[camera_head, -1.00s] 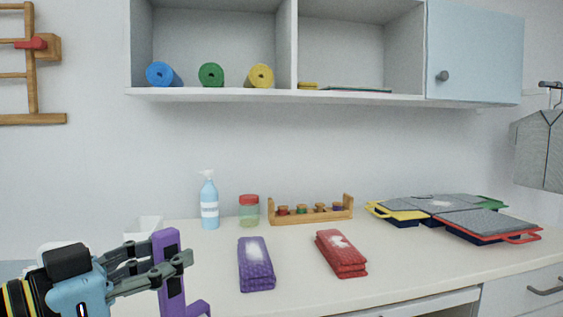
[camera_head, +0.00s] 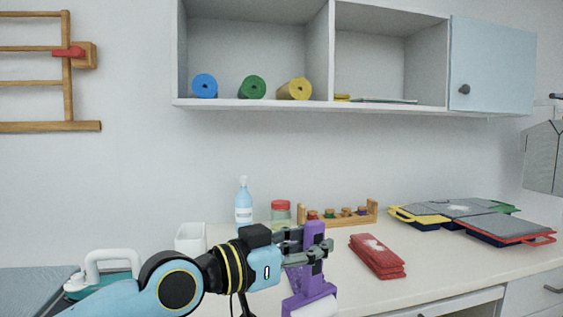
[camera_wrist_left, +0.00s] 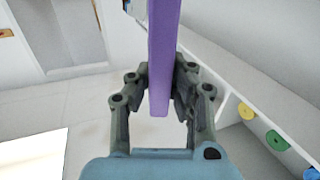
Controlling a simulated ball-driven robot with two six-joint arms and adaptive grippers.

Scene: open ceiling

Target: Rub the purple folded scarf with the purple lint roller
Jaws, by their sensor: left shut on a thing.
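My left gripper (camera_head: 312,250) is shut on the handle of the purple lint roller (camera_head: 317,234). The handle stands up between the fingers, and the white roll is at the bottom, over the front of the counter. In the left wrist view the purple handle (camera_wrist_left: 160,70) runs between the two fingers of the left gripper (camera_wrist_left: 162,90). The purple folded scarf (camera_head: 292,275) is mostly hidden behind the gripper and roller; only a small part shows. I cannot tell whether the roll touches it. My right gripper is not in view.
A red folded scarf (camera_head: 377,257) lies to the right on the counter (camera_head: 430,274). Behind stand a blue bottle (camera_head: 243,207), a red-lidded jar (camera_head: 281,212) and a wooden spool rack (camera_head: 340,215). Flat grey boards (camera_head: 455,210) lie at the right. A shelf (camera_head: 300,104) hangs above.

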